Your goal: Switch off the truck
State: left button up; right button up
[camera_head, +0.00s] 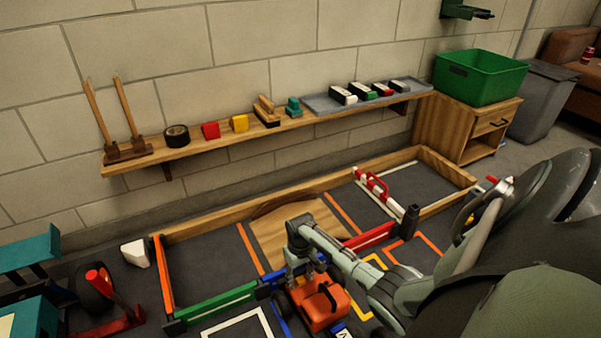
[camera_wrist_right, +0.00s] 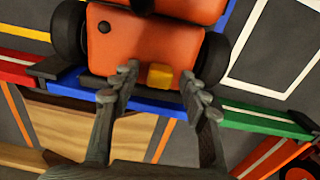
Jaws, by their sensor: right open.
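The truck (camera_head: 320,303) is orange with dark wheels and stands on the dark mat, low in the middle of the head view. In the right wrist view the truck (camera_wrist_right: 150,35) fills the top middle. That face has a small yellow block (camera_wrist_right: 160,76) low on it and a dark round spot (camera_wrist_right: 103,27) at upper left. My right gripper (camera_head: 307,268) is open at the truck. In the wrist view its fingertips (camera_wrist_right: 159,83) are on either side of the yellow block; I cannot tell if they touch it. My left gripper is not in view.
Low green (camera_head: 222,303), blue and red barriers run beside the truck. A wooden ramp (camera_head: 290,235) lies behind it, and a red-and-white barrier (camera_head: 371,187) stands farther back. A wall shelf (camera_head: 190,145) holds blocks and small cars. A green bin (camera_head: 481,79) stands at right.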

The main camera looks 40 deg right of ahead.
aim_at(300, 279)
notch_tip(300, 279, up, 12)
dwell(0.5)
dwell(0.4)
